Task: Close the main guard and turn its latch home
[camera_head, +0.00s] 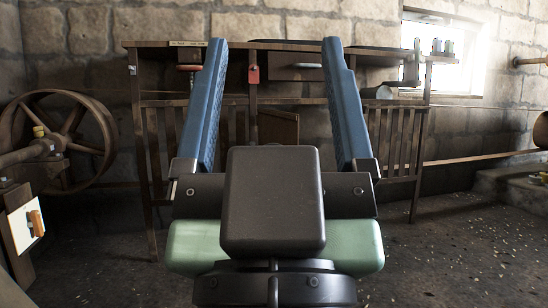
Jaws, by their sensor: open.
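My gripper (275,46) fills the middle of the view, its two long blue fingers spread wide with nothing between them. Behind it stands a wooden frame with slatted lower panels (400,140), which looks like the guarding; I cannot tell which part is the main guard. A brown panel (278,128) sits at an angle in the middle of the frame, seen between the fingers. A red tag-like piece (253,75) hangs on an upright; I cannot tell whether it is the latch. My gripper's body and fingers hide parts of the frame.
A large spoked wheel (75,140) with a shaft stands at the left. A white plate with an orange handle (36,222) is at the lower left. A stone step (510,187) lies at the right. Floor between the frame and the step looks open.

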